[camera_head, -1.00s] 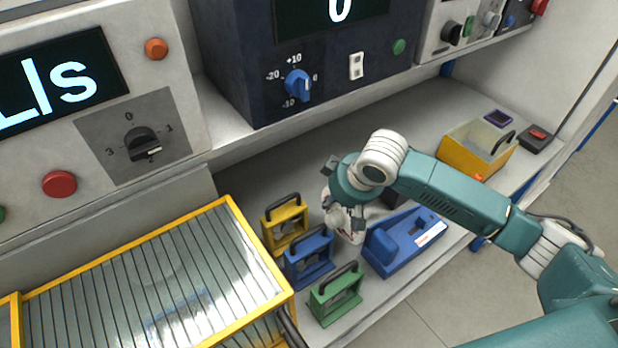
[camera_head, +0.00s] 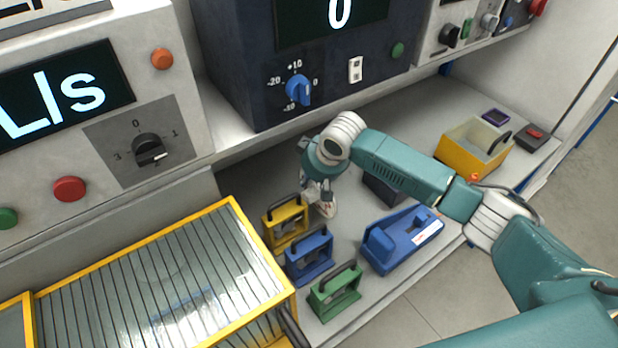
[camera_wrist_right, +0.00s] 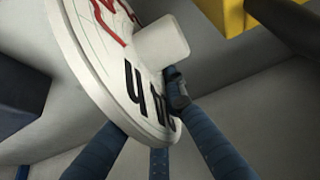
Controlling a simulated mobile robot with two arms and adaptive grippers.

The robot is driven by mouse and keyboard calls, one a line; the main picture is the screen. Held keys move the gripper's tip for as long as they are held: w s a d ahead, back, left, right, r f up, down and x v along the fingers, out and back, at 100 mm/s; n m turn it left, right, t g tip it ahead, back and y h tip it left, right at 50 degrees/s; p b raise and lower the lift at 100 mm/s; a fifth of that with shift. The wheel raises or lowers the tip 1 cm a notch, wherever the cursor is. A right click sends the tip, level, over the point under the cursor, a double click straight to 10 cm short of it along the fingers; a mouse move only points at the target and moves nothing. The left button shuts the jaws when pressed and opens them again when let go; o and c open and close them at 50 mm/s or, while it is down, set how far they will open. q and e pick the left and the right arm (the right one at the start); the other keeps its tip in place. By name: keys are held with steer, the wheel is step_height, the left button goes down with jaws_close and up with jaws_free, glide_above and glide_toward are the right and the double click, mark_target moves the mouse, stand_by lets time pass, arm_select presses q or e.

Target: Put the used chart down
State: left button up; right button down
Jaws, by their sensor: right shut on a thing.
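The used chart (camera_wrist_right: 95,50) is a white disc with a red trace, dark printed marks and a pale central hub. It fills the upper left of the right wrist view, tilted. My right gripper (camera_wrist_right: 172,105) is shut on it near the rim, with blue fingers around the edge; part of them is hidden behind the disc. In the head view my right gripper (camera_head: 319,188) hangs over the shelf with the chart (camera_head: 327,207) below it, right of the yellow handled frame. Whether the chart touches the shelf is unclear. My left gripper is not in view.
Yellow (camera_head: 285,224), blue (camera_head: 309,256) and green (camera_head: 334,291) handled frames stand in a row beside the yellow-edged slatted box (camera_head: 160,270). A blue device (camera_head: 403,240) lies to the right, a dark box (camera_head: 383,189) behind it. A yellow bin (camera_head: 473,148) stands farther right. Consoles rise behind.

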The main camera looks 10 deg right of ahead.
steer(key=shift+f, duration=0.15)
steer(key=c, duration=1.8)
jaws_free()
steer(key=shift+c, duration=0.2)
steer(key=b+v, duration=0.1)
steer(key=v, duration=1.1)
